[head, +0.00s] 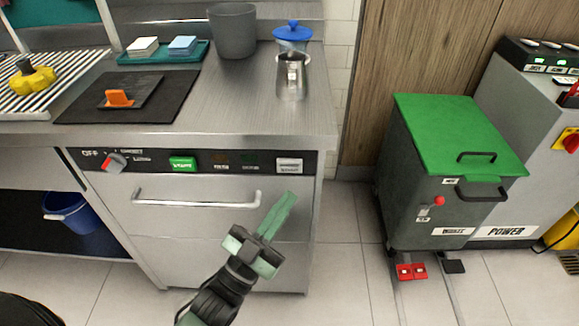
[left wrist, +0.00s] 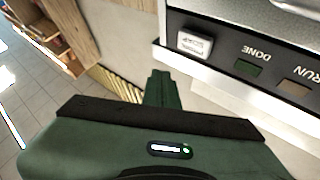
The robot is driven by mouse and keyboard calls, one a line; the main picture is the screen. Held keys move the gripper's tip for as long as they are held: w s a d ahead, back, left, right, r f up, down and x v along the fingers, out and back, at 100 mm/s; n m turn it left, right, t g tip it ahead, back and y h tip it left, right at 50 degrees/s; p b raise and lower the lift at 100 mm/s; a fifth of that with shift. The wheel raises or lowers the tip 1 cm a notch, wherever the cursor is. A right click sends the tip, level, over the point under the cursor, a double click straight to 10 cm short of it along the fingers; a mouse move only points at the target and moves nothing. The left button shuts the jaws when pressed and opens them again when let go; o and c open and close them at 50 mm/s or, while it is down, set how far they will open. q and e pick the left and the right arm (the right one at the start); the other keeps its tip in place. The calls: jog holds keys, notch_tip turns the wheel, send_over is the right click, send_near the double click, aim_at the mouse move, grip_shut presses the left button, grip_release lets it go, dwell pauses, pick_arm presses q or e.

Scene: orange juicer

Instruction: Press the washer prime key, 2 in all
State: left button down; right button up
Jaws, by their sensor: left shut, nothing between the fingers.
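The washer's dark control panel (head: 210,163) runs under the steel counter. The pale grey key (head: 289,165) sits at its right end, its lettering too small to read surely. In the left wrist view the same key (left wrist: 194,43) shows upside down, clear of the fingers. My left gripper (head: 289,197) is shut and empty, its green fingers pointing up toward the key from just below. In the left wrist view the shut fingertips (left wrist: 161,75) are left of and below the key, with a gap between. My right gripper is not in view.
The panel also has a red-tipped knob (head: 115,163), a green START key (head: 183,163) and two dark lamps. A door handle (head: 197,199) sticks out below. A steel pitcher (head: 291,80) stands on the counter above. A green-lidded bin (head: 455,135) stands at right, with clear floor between.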

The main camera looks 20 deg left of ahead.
aim_at(290, 166)
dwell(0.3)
